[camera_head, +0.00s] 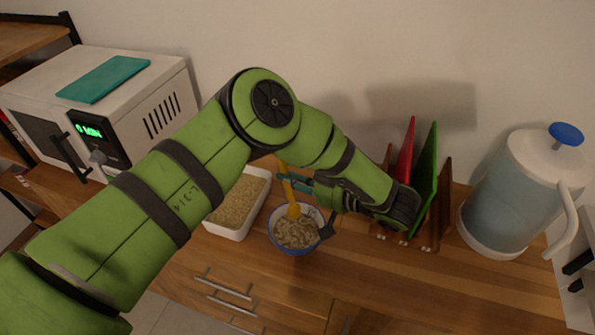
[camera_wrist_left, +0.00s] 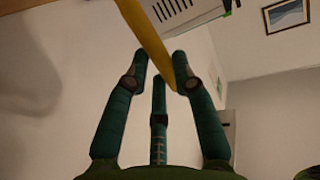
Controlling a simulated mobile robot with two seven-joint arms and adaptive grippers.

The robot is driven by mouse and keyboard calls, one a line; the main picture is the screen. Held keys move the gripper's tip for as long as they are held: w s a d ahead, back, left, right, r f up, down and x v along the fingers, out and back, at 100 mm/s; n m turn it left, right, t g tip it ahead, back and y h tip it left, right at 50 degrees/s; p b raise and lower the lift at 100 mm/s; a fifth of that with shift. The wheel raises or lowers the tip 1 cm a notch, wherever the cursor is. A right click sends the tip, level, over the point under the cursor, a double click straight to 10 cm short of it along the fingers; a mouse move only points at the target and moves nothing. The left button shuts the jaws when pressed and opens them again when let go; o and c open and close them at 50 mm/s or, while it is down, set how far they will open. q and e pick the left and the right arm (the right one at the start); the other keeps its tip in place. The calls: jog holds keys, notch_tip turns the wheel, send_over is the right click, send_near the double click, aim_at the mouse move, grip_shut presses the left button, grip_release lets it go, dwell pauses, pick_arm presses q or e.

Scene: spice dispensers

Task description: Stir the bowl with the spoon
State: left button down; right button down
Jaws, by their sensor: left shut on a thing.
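A blue-rimmed bowl (camera_head: 291,249) with lumpy beige contents stands on the wooden counter in the head view. A yellow spoon (camera_head: 289,190) stands tilted with its lower end in the bowl. My left gripper (camera_head: 290,181) is shut on the spoon's handle above the bowl. In the left wrist view the yellow spoon (camera_wrist_left: 148,35) runs between the teal fingers of the left gripper (camera_wrist_left: 160,75). The green left arm hides part of the counter. My right gripper is not in view.
A white tray (camera_head: 262,196) of grain stands left of the bowl. A rack with red and green boards (camera_head: 426,180) and a water jug (camera_head: 511,200) stand to the right. A microwave (camera_head: 150,100) is at the left. The counter's front edge is close to the bowl.

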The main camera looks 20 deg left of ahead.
pick_arm(q)
notch_tip(320, 180, down, 4)
jog(key=b, duration=0.2)
jog(key=shift+w+r+b, duration=0.1)
jog(key=shift+w+b, duration=0.05)
jog(key=shift+b, duration=0.15)
jog(key=shift+s+d+f+b, duration=0.15)
jog(key=shift+d+f+b, duration=0.1)
jog(key=shift+f+b, duration=0.55)
jog(key=shift+s+d+f+b, duration=0.1)
jog(key=shift+d+f+b, duration=0.1)
jog(key=shift+f+b, duration=0.6)
